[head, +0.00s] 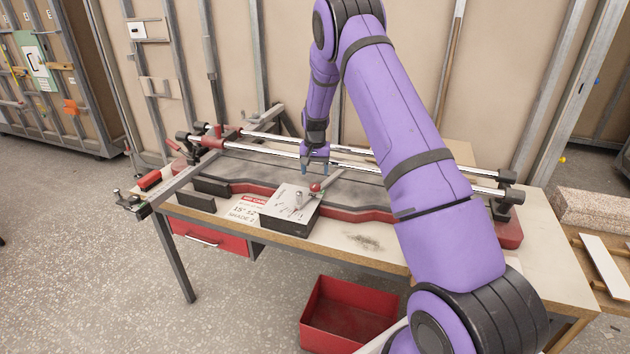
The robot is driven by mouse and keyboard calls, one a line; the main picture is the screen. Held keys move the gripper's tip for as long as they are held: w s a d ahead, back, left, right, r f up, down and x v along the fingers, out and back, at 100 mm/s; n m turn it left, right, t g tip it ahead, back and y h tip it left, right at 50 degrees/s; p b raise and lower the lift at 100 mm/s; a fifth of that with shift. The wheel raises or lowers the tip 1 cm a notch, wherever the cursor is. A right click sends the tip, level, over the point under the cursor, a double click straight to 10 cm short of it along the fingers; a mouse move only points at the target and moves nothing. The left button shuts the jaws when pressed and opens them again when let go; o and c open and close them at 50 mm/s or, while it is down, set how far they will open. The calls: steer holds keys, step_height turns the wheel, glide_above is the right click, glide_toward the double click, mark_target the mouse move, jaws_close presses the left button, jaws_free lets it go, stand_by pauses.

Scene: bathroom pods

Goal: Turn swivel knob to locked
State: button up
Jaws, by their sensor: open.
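The swivel knob appears to be the small lever with a red ball end (315,187) on a pale plate-topped box (290,207) at the front of the bench. A short light peg (298,201) stands on the same plate. The plate has markings too small to read, so I cannot tell which position the knob is in. My gripper (315,170) points down just above and behind the red ball, with its fingers apart and empty. It looks close to the ball, but I cannot tell whether it touches.
The box sits on a workbench (350,240) carrying a long red-and-grey machine with metal rails (345,157). A red drawer (210,237) hangs under the bench's left side. A red bin (345,312) stands on the floor in front. Metal-framed panels (390,60) stand behind.

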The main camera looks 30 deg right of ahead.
mark_target(315, 185)
steer(key=shift+r, duration=2.4)
